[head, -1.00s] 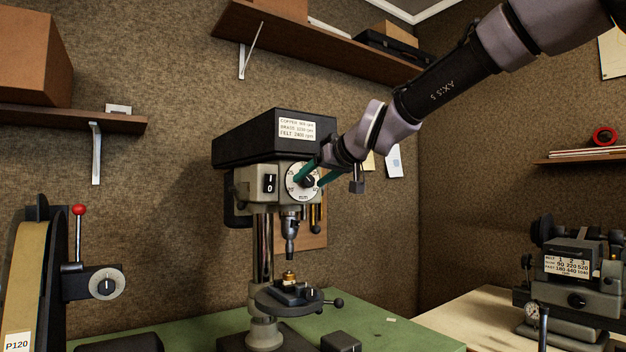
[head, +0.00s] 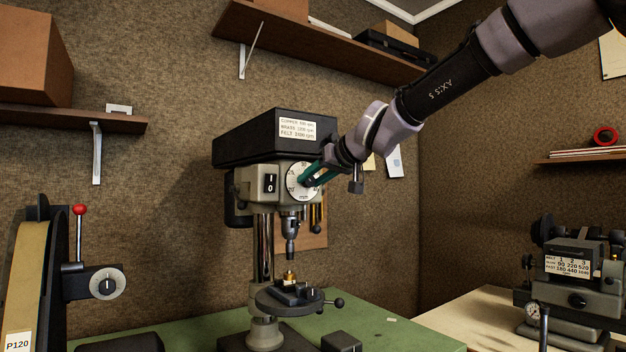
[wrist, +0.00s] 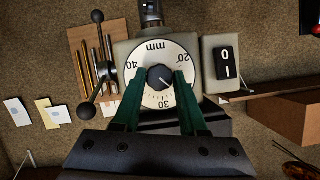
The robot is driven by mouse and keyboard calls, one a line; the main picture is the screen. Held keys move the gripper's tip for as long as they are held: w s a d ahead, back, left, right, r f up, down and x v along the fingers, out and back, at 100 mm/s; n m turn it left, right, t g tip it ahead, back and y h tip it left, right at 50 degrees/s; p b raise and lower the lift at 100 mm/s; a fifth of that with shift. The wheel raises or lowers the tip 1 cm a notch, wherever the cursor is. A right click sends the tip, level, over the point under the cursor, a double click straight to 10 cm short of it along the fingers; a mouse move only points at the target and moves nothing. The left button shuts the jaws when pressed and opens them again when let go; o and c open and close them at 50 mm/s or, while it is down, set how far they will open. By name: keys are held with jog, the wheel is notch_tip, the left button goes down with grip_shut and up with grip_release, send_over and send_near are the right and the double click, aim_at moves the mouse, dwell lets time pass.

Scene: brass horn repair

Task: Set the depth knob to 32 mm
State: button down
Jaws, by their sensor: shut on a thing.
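The depth knob (wrist: 160,77) is a dark round knob at the centre of a white dial (wrist: 151,48) marked mm, with 20, 30 and 40 legible. The wrist view shows it upside down. A faint light mark on the knob seems to point between 20 and 30; I cannot read it exactly. My gripper (wrist: 159,75) has its two green fingers shut on the knob, one on each side. In the head view my gripper (head: 304,181) reaches the dial on the drill press (head: 264,138) from the right and hides part of it.
The 0/1 switch (head: 270,184) sits just left of the dial. A lever with ball ends (wrist: 99,60) lies beside the dial in the wrist view. A wall shelf (head: 310,45) hangs above. A belt sander (head: 38,270) stands left, a lathe (head: 575,285) right.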

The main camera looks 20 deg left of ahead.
jog(key=m+g+y, duration=0.1)
jog(key=m, duration=0.1)
jog(key=m+y, duration=0.1)
jog(key=m, duration=0.1)
jog(key=shift+w+d+f+m+g, duration=0.1)
jog(key=shift+w+d+m+g, duration=0.1)
jog(key=shift+m+g, duration=0.15)
jog(key=m+y, duration=0.1)
jog(key=m, duration=0.1)
jog(key=m+g+y, duration=0.1)
jog(key=m+y, duration=0.1)
jog(key=m, duration=0.1)
jog(key=shift+f, duration=0.2)
dwell(0.5)
jog(key=shift+c, duration=2.2)
grip_release()
jog(key=v, duration=1.1)
